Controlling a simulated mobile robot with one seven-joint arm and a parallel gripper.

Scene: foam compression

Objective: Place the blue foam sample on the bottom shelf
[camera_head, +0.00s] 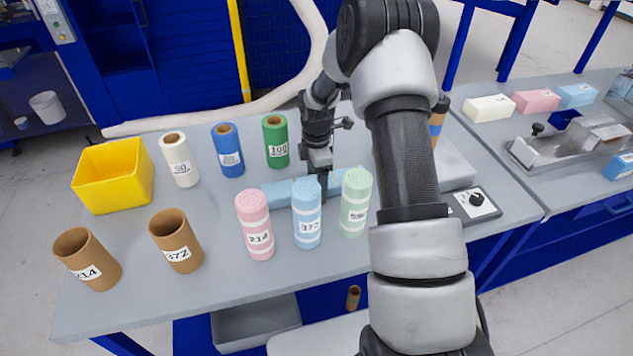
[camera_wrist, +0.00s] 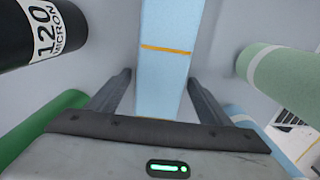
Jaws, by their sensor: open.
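A long light blue foam bar (camera_head: 277,194) lies on the grey table, partly hidden behind the upright foam rolls and my gripper. In the wrist view the bar (camera_wrist: 163,65), with an orange line across it, runs between my fingers. My gripper (camera_head: 321,190) is over the bar with its fingers pointing down. It also shows in the wrist view (camera_wrist: 158,80), open, one finger on each side of the bar, with gaps visible. Below the table's front edge a pale shelf-like surface (camera_head: 315,338) shows in part.
Pink (camera_head: 255,225) and green (camera_head: 355,205) foam rolls flank the blue roll, close to my gripper. White, blue and green labelled rolls stand behind. A yellow bin (camera_head: 113,175) and brown tubes (camera_head: 176,241) are at left. Small foam blocks (camera_head: 536,101) lie on the right bench.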

